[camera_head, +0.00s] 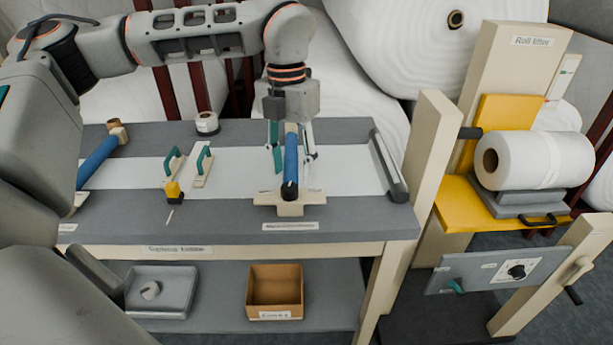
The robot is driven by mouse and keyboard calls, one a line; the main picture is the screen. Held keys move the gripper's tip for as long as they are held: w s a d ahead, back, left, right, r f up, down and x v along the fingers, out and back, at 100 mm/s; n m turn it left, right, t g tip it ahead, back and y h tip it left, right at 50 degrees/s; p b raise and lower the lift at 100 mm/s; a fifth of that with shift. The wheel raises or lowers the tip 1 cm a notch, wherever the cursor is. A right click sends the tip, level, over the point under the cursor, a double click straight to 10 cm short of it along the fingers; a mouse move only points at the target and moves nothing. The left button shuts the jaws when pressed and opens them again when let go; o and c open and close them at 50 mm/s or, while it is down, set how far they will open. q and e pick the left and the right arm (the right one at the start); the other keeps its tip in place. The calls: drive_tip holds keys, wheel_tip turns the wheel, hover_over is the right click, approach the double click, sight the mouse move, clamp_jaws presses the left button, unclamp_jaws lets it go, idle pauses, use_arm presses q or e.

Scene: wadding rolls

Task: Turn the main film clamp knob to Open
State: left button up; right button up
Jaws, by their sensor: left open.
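A blue bar (291,160) with a dark near end (289,190) lies on a cream base (291,209) at the middle of the table. A small label (290,226) sits in front of the base; its text is too blurred to read surely, so I cannot tell for certain that this is the main film clamp. No Open mark is legible. My left gripper (291,156) points down over the blue bar, its open fingers on either side of it. I cannot tell whether they touch it. My right gripper is not in view.
Another blue bar (98,160) lies at the left. Two green-handled tools (202,165) and a yellow-black piece (174,192) lie on the white film. A grey bar (388,166) is at the right. A dial panel (488,272) and a roll lifter (515,75) stand further right.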

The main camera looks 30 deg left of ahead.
sight(289, 187)
use_arm(q)
drive_tip(key=shift+w+a+r, duration=0.5)
drive_tip(key=shift+w+a, duration=0.1)
drive_tip(key=shift+a, duration=0.1)
drive_tip(key=shift+w+a+t+y, duration=0.15)
drive_tip(key=shift+a+t+y, duration=0.1)
drive_tip(key=shift+t+y, duration=0.05)
wheel_tip(289, 187, down, 8)
drive_tip(key=shift+r, duration=0.2)
drive_tip(key=c, duration=1.1)
